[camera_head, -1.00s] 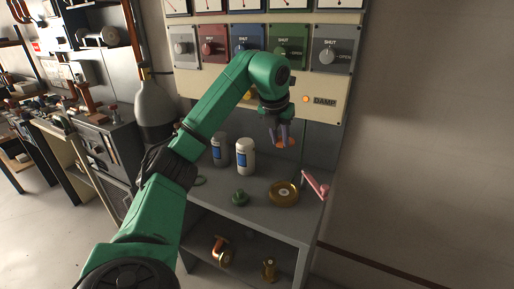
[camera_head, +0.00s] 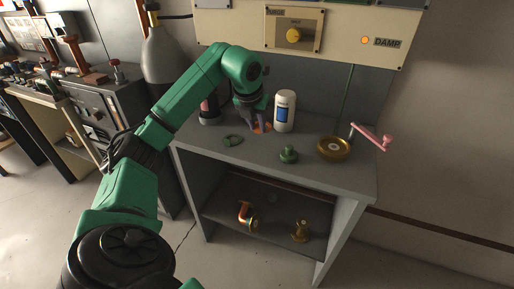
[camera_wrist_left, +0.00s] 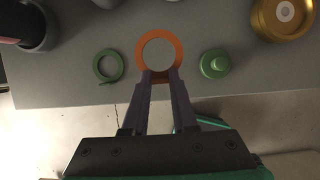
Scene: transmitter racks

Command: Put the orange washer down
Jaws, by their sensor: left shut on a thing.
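The orange washer (camera_wrist_left: 159,37) is a flat ring; in the left wrist view it is at the fingertips, over the grey bench top. In the head view the washer (camera_head: 262,127) is partly hidden by the fingers. My left gripper (camera_wrist_left: 159,78) is shut on the washer's near edge. In the head view my left gripper (camera_head: 259,120) is low over the bench, left of the white bottle. I cannot tell whether the washer touches the surface. My right gripper is not in view.
Brass parts (camera_head: 300,230) stand on the lower shelf. The bench's front edge is close.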

